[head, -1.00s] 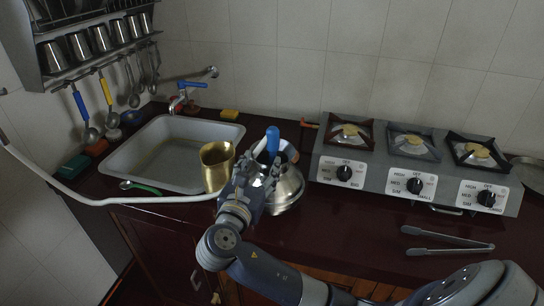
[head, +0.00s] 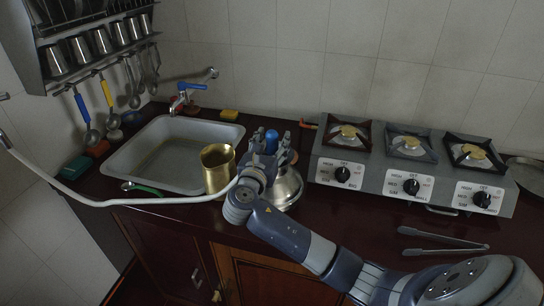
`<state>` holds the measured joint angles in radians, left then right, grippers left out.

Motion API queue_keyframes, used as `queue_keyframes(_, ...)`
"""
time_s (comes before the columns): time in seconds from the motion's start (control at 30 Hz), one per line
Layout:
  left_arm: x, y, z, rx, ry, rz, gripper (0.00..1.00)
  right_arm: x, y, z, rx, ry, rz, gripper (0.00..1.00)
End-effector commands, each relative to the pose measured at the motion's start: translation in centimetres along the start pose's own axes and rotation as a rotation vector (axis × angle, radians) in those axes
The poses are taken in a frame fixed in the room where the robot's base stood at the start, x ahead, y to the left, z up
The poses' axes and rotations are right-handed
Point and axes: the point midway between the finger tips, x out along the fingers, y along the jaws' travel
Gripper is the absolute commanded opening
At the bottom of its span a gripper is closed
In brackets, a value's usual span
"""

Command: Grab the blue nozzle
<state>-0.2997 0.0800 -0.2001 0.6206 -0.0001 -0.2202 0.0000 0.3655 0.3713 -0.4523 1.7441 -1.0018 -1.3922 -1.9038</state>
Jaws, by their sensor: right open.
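A blue upright knob-like piece (head: 271,142), which fits the blue nozzle, stands at the silver kettle (head: 288,188). My right gripper (head: 271,147) is open, with its fingers on either side of the blue piece as seen from here. I cannot tell whether they touch it. The gripper and wrist hide the lower part of the blue piece and part of the kettle. The tap by the sink also has a blue lever (head: 192,86), well away from the gripper. My left gripper is not in view.
A brass pot (head: 217,168) stands just left of my right gripper, by the sink (head: 160,184). A stove (head: 385,180) with several burners is to the right. Tongs (head: 445,242) lie on the dark counter in front. A white curved pipe (head: 110,203) runs along the left.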

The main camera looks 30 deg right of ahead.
Motion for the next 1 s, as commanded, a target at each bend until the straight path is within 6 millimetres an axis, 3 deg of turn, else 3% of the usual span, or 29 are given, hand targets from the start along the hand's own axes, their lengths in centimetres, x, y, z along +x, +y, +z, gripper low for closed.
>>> queue_keyframes(0.2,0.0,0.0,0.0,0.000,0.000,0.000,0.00,0.1,0.0,-0.1,0.001,0.001,0.001,0.49)
queue_keyframes(0.4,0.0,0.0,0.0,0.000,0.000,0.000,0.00,0.0,0.0,0.0,0.001,0.001,0.001,0.03)
queue_keyframes(0.43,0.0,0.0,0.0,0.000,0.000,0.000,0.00,0.0,0.0,-0.1,0.001,0.001,0.001,0.00)
queue_keyframes(0.77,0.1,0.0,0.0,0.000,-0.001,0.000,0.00,0.0,0.1,0.3,0.002,0.000,0.001,0.00)
queue_keyframes(1.0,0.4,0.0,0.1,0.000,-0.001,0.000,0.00,0.0,0.1,4.2,0.009,-0.003,0.001,0.00)
